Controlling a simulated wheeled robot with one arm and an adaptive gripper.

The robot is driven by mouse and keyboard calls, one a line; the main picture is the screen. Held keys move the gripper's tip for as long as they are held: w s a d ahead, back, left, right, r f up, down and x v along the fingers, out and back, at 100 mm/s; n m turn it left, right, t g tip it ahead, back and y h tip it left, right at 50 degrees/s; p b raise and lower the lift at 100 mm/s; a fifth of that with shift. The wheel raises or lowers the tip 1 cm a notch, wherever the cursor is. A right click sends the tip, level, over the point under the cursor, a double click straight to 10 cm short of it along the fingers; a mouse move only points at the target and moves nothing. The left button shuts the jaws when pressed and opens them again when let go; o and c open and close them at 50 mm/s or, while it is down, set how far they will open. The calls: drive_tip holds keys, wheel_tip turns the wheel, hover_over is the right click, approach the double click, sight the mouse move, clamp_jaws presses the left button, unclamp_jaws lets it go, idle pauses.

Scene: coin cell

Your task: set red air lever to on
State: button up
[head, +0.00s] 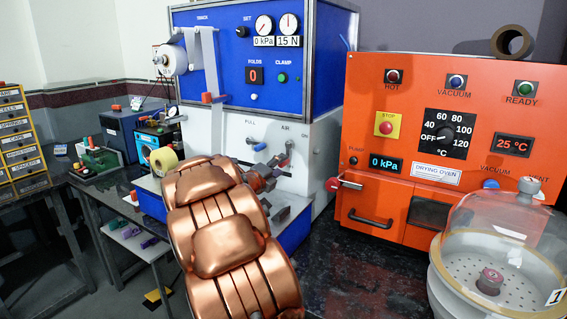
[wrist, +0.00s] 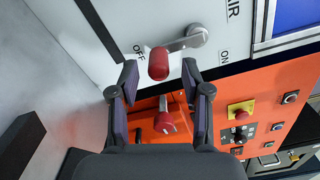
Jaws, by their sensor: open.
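The red air lever is on the white front panel below the blue cabinet. In the wrist view its red knob (wrist: 158,63) sits at the end of a grey arm that runs from a round pivot at upper right. The arm slants toward the OFF mark, with the ON mark on the other side. My gripper (wrist: 160,78) is open, its two dark fingertips on either side of the knob with gaps visible. In the head view my gripper (head: 272,170) is at the panel, mostly behind my copper arm, and the lever (head: 287,150) shows just above it.
The orange drying oven (head: 365,248) stands to the right, with a red-knobbed lever (head: 333,184) at its left edge. A glass dome chamber (head: 500,235) is at front right.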

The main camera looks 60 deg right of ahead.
sight(280, 165)
drive_tip(key=shift+d, duration=1.6)
drive_tip(key=shift+w, duration=0.1)
drive_tip(key=shift+c, duration=0.4)
drive_tip(key=shift+f, duration=0.1)
clamp_jaws()
